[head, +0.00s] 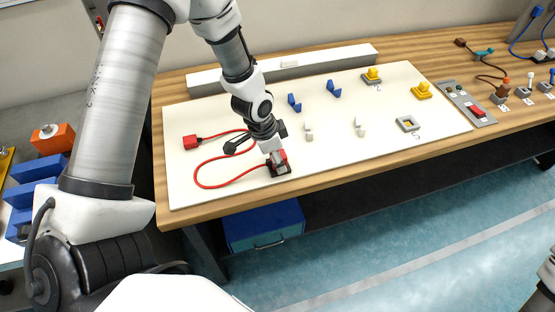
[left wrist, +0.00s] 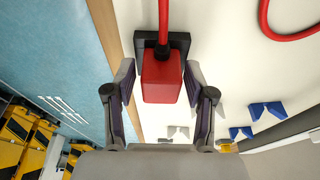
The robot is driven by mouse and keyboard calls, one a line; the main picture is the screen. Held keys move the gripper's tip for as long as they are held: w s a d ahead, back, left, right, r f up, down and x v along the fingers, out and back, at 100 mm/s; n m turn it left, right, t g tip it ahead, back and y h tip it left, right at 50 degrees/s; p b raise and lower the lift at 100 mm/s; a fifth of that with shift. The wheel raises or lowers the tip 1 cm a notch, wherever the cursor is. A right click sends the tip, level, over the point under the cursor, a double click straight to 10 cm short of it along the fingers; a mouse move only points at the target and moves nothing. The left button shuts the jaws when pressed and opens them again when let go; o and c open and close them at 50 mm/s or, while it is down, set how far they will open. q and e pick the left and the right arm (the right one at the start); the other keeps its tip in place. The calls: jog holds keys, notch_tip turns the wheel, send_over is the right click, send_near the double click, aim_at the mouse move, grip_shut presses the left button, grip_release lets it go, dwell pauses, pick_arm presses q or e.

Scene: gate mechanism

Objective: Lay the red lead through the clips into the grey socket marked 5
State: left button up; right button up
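The red lead (head: 212,183) runs in a loose loop over the white board from a red block (head: 190,142) to a red plug (head: 283,155). The plug sits at a black holder (head: 291,190) near the board's front edge. My left gripper (head: 277,160) is at the plug; in the left wrist view its open fingers straddle the plug (left wrist: 162,78), with narrow gaps seeming to show beside it. Two blue clips (head: 294,103) (head: 333,90) and two pale clips (head: 309,131) (head: 359,127) stand empty. The grey socket (head: 408,124) is at the right, a 5 beside it. My right gripper is out of view.
Two yellow sockets (head: 372,76) (head: 421,91) stand at the back right of the board (head: 230,195). A grey switch panel (head: 466,103) and other leads lie beyond its right end. A long white bar (head: 310,62) lies behind. The board between clips and grey socket is clear.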

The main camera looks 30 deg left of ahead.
pick_arm(q)
jog(key=shift+s, duration=0.15)
grip_shut()
jog(key=shift+r+p, duration=0.4)
jog(key=shift+r+p, duration=2.25)
jog(key=shift+r, duration=0.05)
